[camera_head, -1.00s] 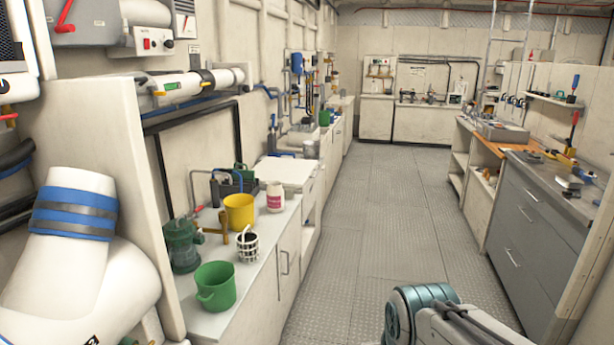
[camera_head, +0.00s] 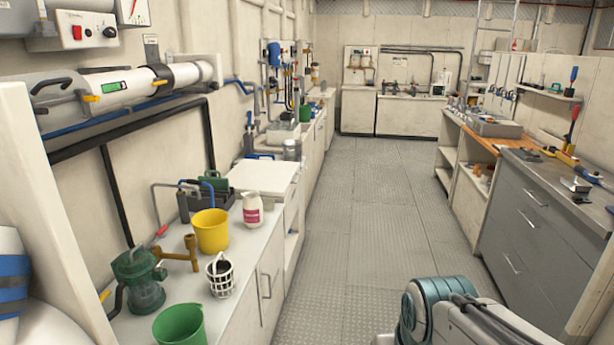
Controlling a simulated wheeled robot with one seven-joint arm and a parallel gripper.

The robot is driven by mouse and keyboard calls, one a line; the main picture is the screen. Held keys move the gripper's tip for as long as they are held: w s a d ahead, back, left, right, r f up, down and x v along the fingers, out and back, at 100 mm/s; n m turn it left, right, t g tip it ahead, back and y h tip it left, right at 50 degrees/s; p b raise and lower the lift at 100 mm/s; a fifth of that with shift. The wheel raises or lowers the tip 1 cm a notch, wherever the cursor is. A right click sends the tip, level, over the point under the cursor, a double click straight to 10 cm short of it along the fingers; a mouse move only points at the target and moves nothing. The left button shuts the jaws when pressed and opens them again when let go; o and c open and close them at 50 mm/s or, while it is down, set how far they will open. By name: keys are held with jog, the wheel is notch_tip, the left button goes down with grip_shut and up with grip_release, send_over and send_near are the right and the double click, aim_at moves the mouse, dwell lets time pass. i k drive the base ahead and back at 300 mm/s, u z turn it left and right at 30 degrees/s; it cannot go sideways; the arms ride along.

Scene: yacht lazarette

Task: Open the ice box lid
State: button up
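A white box with a flat lid (camera_head: 264,177), which looks like the ice box, stands on the left side just past the near counter. Its lid appears shut and lies flat. Only part of my arm shows at the bottom right; my gripper is out of view. The box is well ahead of me, apart from my arm.
The left counter (camera_head: 190,318) holds a yellow bucket (camera_head: 211,231), a green bucket (camera_head: 180,326), a white bottle (camera_head: 252,209), a wire basket (camera_head: 221,275) and a green strainer (camera_head: 141,284). A grey drawer cabinet (camera_head: 528,233) stands right. The aisle floor (camera_head: 372,215) is clear.

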aim_at(271, 178)
jog(key=z, duration=0.2)
jog(key=i, duration=3.1)
jog(key=u, duration=0.4)
jog(key=i, duration=0.8)
jog(key=u, duration=0.1)
